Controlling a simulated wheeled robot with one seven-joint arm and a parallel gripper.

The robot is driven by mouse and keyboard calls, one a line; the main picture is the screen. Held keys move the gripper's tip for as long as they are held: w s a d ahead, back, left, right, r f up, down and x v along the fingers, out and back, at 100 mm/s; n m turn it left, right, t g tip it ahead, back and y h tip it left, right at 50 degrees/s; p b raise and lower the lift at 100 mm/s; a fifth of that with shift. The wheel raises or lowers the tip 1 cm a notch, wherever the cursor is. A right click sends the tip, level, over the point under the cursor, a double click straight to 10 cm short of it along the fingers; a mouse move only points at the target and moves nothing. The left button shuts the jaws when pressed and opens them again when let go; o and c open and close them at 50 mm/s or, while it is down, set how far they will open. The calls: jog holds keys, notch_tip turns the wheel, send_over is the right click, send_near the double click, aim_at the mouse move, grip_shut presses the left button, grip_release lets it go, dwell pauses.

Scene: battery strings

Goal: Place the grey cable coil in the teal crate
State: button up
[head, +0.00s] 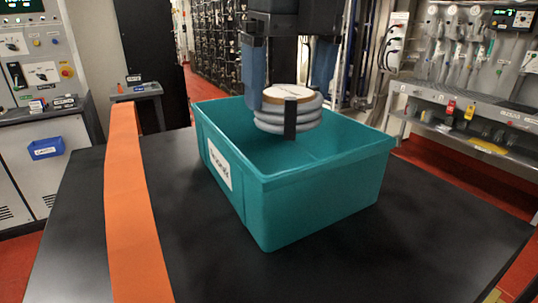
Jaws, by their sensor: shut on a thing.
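The grey cable coil (270,117) is a stack of grey loops with a dark strap at the front and a pale round top. My gripper (290,88) comes down from above with its blue fingers on either side of the coil and is shut on it. The teal crate (325,203) stands on a black table and has a white label on its left side. The coil hangs over the crate's opening, near the height of the back rim. The inner wall and part of the floor show, and they look empty. I cannot tell the exact gap below the coil.
The black table top (420,245) is clear around the crate. An orange strip (130,210) runs along the table at the left. Control cabinets stand at the left, and a wall bench (470,125) with tools is at the back right.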

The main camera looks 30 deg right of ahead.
aim_at(294, 92)
notch_tip(294, 92, down, 9)
jog(key=shift+s+r+p, duration=0.1)
jog(key=shift+p, duration=0.5)
jog(key=shift+f, duration=0.25)
jog(key=o, duration=1)
jog(key=shift+r, duration=0.2)
jog(key=shift+r, duration=0.15)
jog(key=r, duration=0.4)
jog(key=s+r+b, duration=0.1)
jog(key=r, duration=0.2)
jog(key=r+b, duration=0.1)
jog(key=r, duration=0.3)
jog(key=shift+s+r, duration=0.2)
jog(key=shift+r, duration=0.1)
